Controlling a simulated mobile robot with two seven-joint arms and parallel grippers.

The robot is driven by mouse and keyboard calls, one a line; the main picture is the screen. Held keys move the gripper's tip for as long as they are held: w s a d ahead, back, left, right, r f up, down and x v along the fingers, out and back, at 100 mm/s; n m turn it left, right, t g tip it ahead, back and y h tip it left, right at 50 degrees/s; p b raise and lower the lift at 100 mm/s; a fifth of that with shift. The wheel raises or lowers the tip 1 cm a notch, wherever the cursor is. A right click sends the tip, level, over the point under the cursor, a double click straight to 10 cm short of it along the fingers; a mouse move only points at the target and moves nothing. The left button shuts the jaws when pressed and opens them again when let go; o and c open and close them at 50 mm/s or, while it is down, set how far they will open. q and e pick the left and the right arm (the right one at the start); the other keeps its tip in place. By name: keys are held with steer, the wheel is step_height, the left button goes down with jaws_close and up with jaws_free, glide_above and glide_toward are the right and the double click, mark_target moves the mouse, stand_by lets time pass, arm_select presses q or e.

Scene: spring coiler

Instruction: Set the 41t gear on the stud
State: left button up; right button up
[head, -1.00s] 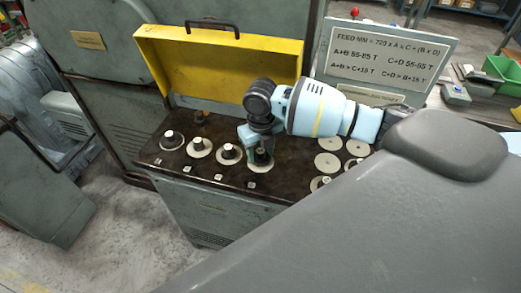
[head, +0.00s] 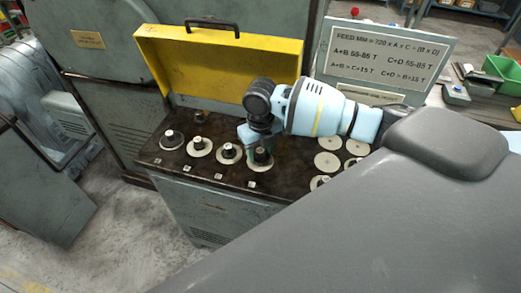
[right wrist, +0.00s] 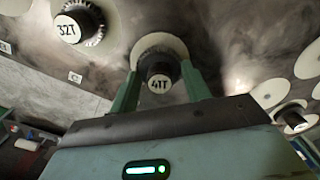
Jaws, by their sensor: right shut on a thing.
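The 41T gear shows in the right wrist view with its black hub marked 41T (right wrist: 159,78). It also shows in the head view (head: 262,156) at the near end of the row on the dark bench top. My right gripper (right wrist: 159,88) is shut on this hub, with one green finger on each side. A pale disc (right wrist: 160,44) lies around or under the hub; I cannot tell whether they are apart. The gripper also shows in the head view (head: 257,147). The stud cannot be made out. My left gripper is not in view.
The 32T gear (right wrist: 80,27) stands beside the held one. Several hubs on pale discs line the bench top (head: 180,180). More pale discs (head: 327,161) lie to the right. A raised yellow cover (head: 215,65) stands behind, with a formula sign (head: 385,55) at its right.

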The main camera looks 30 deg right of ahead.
steer(key=shift+f, duration=0.2)
steer(key=shift+f, duration=0.35)
stand_by(0.6)
steer(key=o, duration=1.1)
steer(key=shift+o, duration=0.7)
step_height(320, 180, up, 6)
steer(key=shift+r, duration=0.95)
steer(key=shift+r, duration=0.1)
